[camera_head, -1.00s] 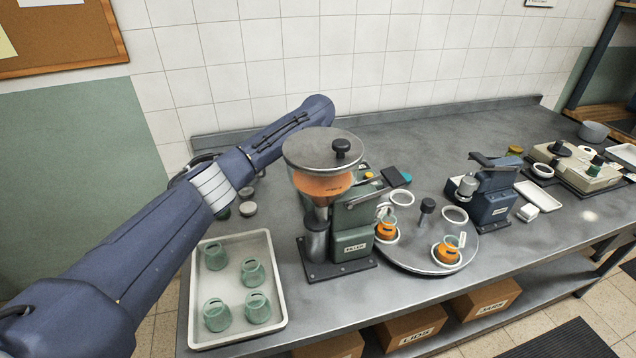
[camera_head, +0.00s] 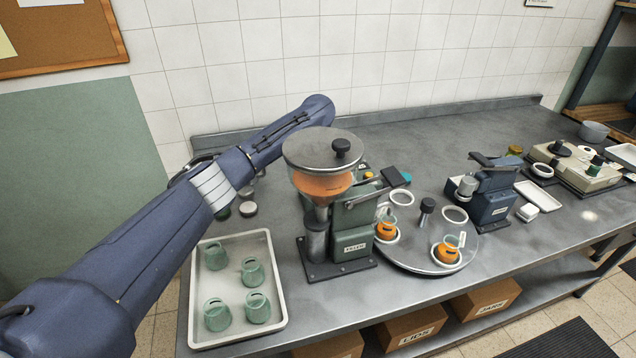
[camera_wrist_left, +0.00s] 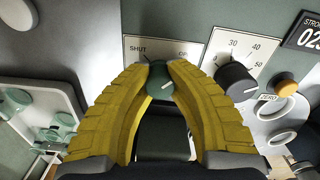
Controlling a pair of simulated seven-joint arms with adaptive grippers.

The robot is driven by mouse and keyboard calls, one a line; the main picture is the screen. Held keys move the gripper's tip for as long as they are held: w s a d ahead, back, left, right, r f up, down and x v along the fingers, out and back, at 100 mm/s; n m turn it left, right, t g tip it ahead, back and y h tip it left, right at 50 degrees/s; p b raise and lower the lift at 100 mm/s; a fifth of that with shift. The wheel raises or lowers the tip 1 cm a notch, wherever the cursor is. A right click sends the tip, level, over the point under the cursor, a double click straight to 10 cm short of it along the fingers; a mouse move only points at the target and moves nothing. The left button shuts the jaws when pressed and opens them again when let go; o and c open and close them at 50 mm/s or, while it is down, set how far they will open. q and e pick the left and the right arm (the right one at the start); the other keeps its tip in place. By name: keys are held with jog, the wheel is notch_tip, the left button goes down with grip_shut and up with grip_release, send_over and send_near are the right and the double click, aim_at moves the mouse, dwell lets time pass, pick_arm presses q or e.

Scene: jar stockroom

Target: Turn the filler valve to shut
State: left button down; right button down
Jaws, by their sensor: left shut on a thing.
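In the head view my left arm reaches behind the filler, whose hopper hides the gripper. My right gripper is out of view.
A white tray (camera_head: 282,322) with several green jars stands left of the filler. A turntable (camera_head: 410,262) with orange-filled jars is at its right. A blue machine (camera_head: 490,195) stands further right. A black dial (camera_wrist_left: 235,80) and an orange button (camera_wrist_left: 286,87) sit near the knob.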

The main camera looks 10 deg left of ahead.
pick_arm(q)
jog(key=shift+a+n, duration=0.1)
jog(key=shift+n, duration=0.2)
jog(key=n, duration=0.4)
jog(key=shift+r, duration=0.1)
jog(key=n, duration=0.9)
jog(key=shift+n, duration=1.9)
jog(key=c, duration=1.1)
grip_release()
notch_tip(320, 180, up, 12)
